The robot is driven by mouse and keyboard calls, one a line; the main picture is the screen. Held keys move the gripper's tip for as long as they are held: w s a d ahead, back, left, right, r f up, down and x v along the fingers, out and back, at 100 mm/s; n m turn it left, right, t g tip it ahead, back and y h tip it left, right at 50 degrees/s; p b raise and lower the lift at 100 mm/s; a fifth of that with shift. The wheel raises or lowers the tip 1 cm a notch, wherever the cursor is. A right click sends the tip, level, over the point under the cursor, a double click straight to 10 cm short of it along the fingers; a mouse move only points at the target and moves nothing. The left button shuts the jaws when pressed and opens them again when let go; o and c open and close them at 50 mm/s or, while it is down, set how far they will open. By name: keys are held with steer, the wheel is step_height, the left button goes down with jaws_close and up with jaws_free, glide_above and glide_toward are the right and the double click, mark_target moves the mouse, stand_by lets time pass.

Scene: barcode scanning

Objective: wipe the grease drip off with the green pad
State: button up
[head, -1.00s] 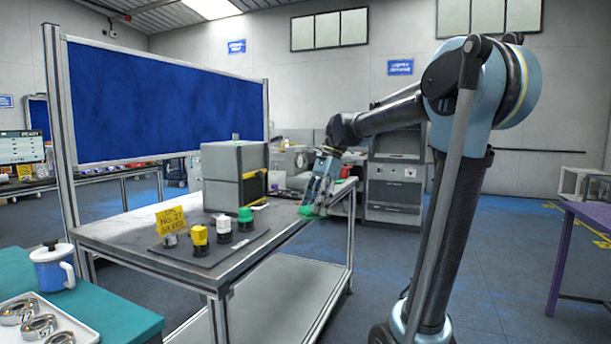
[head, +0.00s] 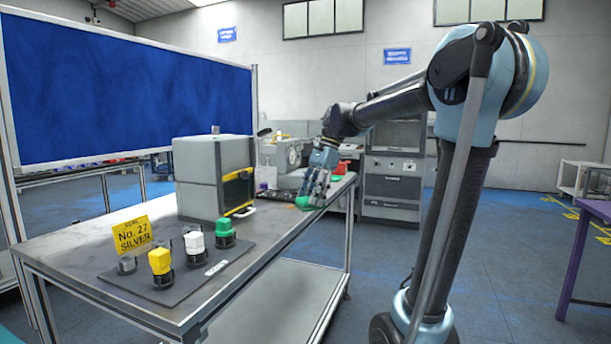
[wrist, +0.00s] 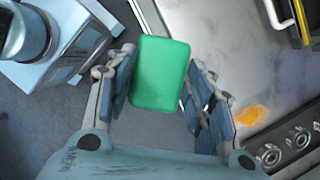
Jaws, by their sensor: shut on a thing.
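My gripper (head: 314,188) is shut on the green pad (wrist: 160,73), which sits between its fingers in the wrist view. In the head view the pad (head: 304,202) is a small green patch at the fingertips, over the right edge of the grey bench (head: 245,275). The grease drip (wrist: 249,115) is an orange-yellow smear on the pale bench top, right of the gripper in the wrist view. The pad is apart from it in that view.
A grey box machine with a yellow-edged opening (head: 202,178) stands on the bench. A dark tray (head: 200,270) holds yellow, white and green blocks beside a yellow sign (head: 133,234). A purple table (head: 590,210) stands far right.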

steer(key=shift+a, duration=0.1)
steer(key=w+a+r+m+t, duration=0.15)
steer(key=w+m, duration=0.35)
steer(key=w, duration=0.5)
steer(key=w+a+r+m+t, duration=0.1)
steer(key=w+m+t, duration=0.3)
steer(key=w, duration=0.6)
steer(key=shift+m+g, duration=0.6)
steer(key=shift+g, duration=0.15)
steer(key=shift+s+f, duration=0.15)
steer(key=shift+f, duration=3.2)
steer(key=shift+f, duration=0.15)
steer(key=shift+f, duration=0.35)
steer(key=shift+f, duration=0.75)
